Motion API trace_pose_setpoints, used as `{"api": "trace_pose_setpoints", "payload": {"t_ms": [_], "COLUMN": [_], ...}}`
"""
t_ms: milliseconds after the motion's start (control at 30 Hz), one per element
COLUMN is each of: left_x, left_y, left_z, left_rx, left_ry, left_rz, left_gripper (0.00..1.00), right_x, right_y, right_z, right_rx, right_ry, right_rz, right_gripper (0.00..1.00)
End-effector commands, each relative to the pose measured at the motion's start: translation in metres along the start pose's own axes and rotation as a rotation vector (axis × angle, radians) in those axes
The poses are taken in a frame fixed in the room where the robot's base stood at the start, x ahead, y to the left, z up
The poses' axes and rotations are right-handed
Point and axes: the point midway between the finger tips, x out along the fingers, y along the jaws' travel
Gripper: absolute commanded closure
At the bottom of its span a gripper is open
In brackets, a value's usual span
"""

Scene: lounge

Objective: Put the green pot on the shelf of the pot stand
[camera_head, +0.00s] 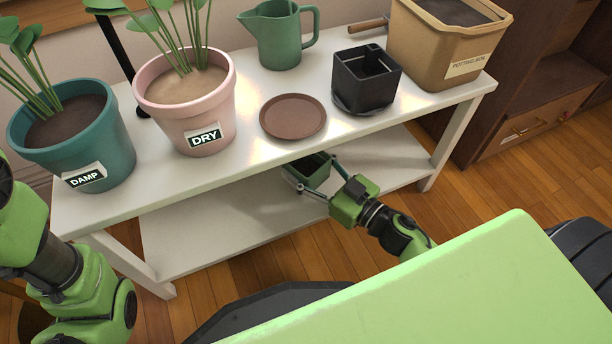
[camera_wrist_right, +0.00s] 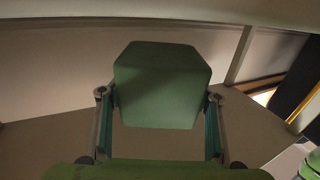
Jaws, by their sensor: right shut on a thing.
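The green pot (camera_head: 310,168) is under the front edge of the pot stand's white top (camera_head: 240,160), over the lower shelf (camera_head: 215,222). The top hides part of it. My right gripper (camera_head: 317,173) is shut on the pot, with a finger on either side. In the right wrist view the pot (camera_wrist_right: 160,85) fills the space between the fingers. I cannot tell whether the pot touches the shelf or is held just above it. My left arm shows at the left edge of the head view, but its gripper is out of view.
The top carries a teal DAMP pot (camera_head: 110,140), a pink DRY pot (camera_head: 185,112), a brown saucer (camera_head: 293,116), a black square pot (camera_head: 365,85), a green jug (camera_head: 280,40) and a potting box (camera_head: 425,50). The visible lower shelf is otherwise bare. A wooden cabinet (camera_head: 540,120) stands right.

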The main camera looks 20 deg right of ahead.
Motion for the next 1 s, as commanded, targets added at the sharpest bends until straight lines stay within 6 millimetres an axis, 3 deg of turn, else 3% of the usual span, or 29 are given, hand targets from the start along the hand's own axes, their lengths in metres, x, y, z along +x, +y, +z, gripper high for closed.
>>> {"api": "trace_pose_setpoints", "payload": {"t_ms": [267,667,700,767,1000], "left_x": [-0.031,-0.031,-0.031,-0.031,-0.031], "left_y": [0.007,0.006,0.006,0.006,0.006], "left_z": [-0.011,-0.01,-0.01,-0.01,-0.01], "left_rx": [0.0,-0.001,-0.001,0.0,0.0], "left_ry": [0.001,-0.002,-0.002,-0.002,-0.002], "left_rz": [0.001,0.0,0.0,0.0,0.0], "left_gripper": [0.7,0.7,0.7,0.7,0.7], "right_x": [0.004,0.004,0.003,0.003,0.003], "right_y": [0.004,0.003,0.003,0.003,0.003], "right_z": [0.036,0.038,0.039,0.038,0.038], "right_rx": [0.0,0.0,0.001,0.0,0.0], "right_ry": [0.002,0.001,0.001,0.001,0.001], "right_rz": [0.002,0.001,0.001,0.0,0.0], "right_gripper": [0.65,0.65,0.4,0.26,0.26]}}
